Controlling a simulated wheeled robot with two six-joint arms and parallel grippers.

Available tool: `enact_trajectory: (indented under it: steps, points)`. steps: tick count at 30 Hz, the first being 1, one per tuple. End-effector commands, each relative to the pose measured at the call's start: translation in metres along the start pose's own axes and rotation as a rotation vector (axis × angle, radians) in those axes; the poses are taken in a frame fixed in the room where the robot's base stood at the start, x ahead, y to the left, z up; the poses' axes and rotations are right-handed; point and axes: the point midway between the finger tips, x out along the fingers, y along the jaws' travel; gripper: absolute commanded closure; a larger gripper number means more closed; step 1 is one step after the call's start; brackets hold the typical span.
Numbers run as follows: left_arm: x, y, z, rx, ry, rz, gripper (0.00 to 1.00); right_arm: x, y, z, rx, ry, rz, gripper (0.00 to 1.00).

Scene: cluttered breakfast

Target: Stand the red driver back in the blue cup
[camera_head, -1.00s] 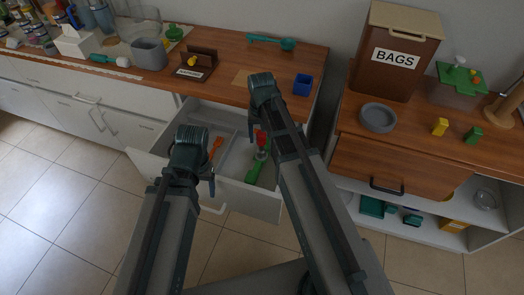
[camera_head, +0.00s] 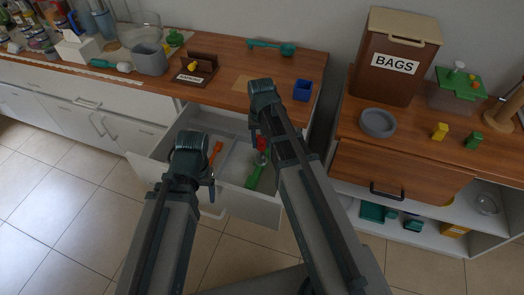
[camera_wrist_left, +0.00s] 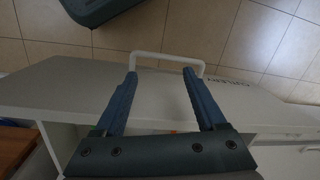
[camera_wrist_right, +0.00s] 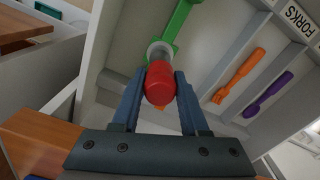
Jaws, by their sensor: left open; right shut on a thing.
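The red driver (camera_wrist_right: 160,84) is between the fingers of my right gripper (camera_wrist_right: 160,80), which is shut on its red handle. In the head view the driver (camera_head: 261,143) is at the open drawer, partly hidden by my right arm; its lower end is unclear. The blue cup (camera_head: 302,90) stands on the wooden counter, right of and beyond the drawer. Its inside looks empty. My left gripper (camera_wrist_left: 162,80) is open, with its fingertips at the white drawer handle (camera_wrist_left: 165,56). It hangs at the drawer's front in the head view (camera_head: 212,190).
A green ladle (camera_head: 287,49) and brown holder (camera_head: 200,66) lie on the counter. A gap separates it from the right cabinet.

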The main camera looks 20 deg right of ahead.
Motion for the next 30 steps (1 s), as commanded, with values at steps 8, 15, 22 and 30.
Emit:
enact_trajectory:
  steps: [8, 15, 22, 30]
  points:
    - [-0.013, -0.001, 0.001, 0.000, 0.000, 0.000, 0.27, -0.013, 0.000, 0.000, 0.000, 0.000, 0.000, 1.00]
    - [-0.025, -0.002, 0.001, 0.000, 0.000, 0.000, 0.27, -0.025, 0.000, 0.000, 0.000, 0.000, 0.000, 1.00]
    - [-0.035, -0.003, 0.002, 0.000, 0.000, 0.000, 0.27, -0.036, 0.000, 0.000, 0.000, 0.000, 0.000, 1.00]
    - [-0.048, -0.005, 0.003, 0.000, 0.000, 0.000, 0.27, -0.048, 0.000, 0.000, 0.000, 0.000, 0.000, 1.00]
